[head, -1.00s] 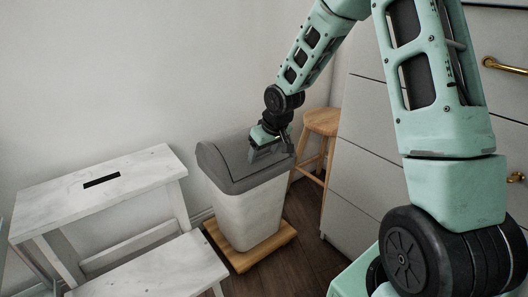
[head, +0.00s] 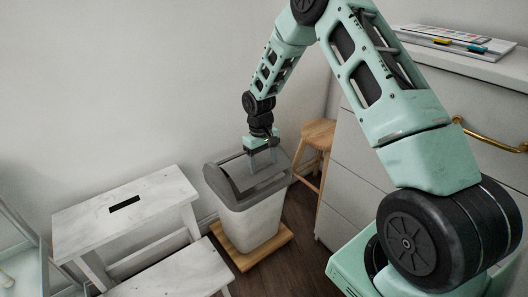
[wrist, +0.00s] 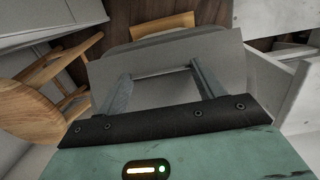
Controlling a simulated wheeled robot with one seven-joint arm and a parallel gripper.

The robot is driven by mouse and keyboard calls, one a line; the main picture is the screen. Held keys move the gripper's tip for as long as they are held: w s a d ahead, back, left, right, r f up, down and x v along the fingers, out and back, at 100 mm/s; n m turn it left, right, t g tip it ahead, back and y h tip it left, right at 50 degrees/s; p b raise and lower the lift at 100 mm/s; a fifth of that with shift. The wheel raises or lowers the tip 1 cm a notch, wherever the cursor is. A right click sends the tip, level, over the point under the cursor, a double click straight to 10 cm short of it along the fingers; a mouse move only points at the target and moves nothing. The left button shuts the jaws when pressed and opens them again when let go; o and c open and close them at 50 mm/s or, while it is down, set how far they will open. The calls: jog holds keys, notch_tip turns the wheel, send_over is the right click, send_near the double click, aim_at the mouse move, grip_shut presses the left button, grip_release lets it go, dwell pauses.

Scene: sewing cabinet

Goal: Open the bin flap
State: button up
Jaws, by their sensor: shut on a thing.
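The bin (head: 250,222) is pale grey with a darker grey lid and stands upright on a wooden base (head: 272,249). Its grey flap (head: 240,178) looks tilted within the lid frame. My gripper (head: 263,163) points down at the top of the lid and is shut on the flap, its fingers partly hidden by the hand. In the wrist view, the two fingers (wrist: 164,88) reach onto the flat grey flap (wrist: 226,62), with a thin edge line between them. The exact contact is hard to see.
A white step stool (head: 120,210) stands left of the bin. A wooden stool (head: 316,140) stands behind it at right. A white drawer cabinet (head: 365,165) with brass handles is close on the right. Open wall space lies behind the bin.

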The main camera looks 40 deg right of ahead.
jog(key=r+g+p, duration=0.1)
jog(key=w+r+g+p, duration=0.1)
jog(key=p, duration=0.1)
jog(key=r+g+p, duration=0.1)
jog(key=p, duration=0.1)
jog(key=shift+w, duration=0.25)
jog(key=shift+w+r+p, duration=0.15)
jog(key=shift+r+p, duration=0.1)
jog(key=shift+p, duration=0.05)
jog(key=shift+w+r+p, duration=0.3)
jog(key=shift+w+p, duration=0.15)
jog(key=shift+w, duration=0.05)
dwell(0.4)
jog(key=o, duration=1.4)
jog(key=v, duration=0.5)
jog(key=p+v, duration=0.1)
jog(key=v, duration=0.5)
jog(key=p+v, duration=0.1)
jog(key=v, duration=0.5)
jog(key=shift+w+a, duration=0.15)
jog(key=shift+w, duration=0.2)
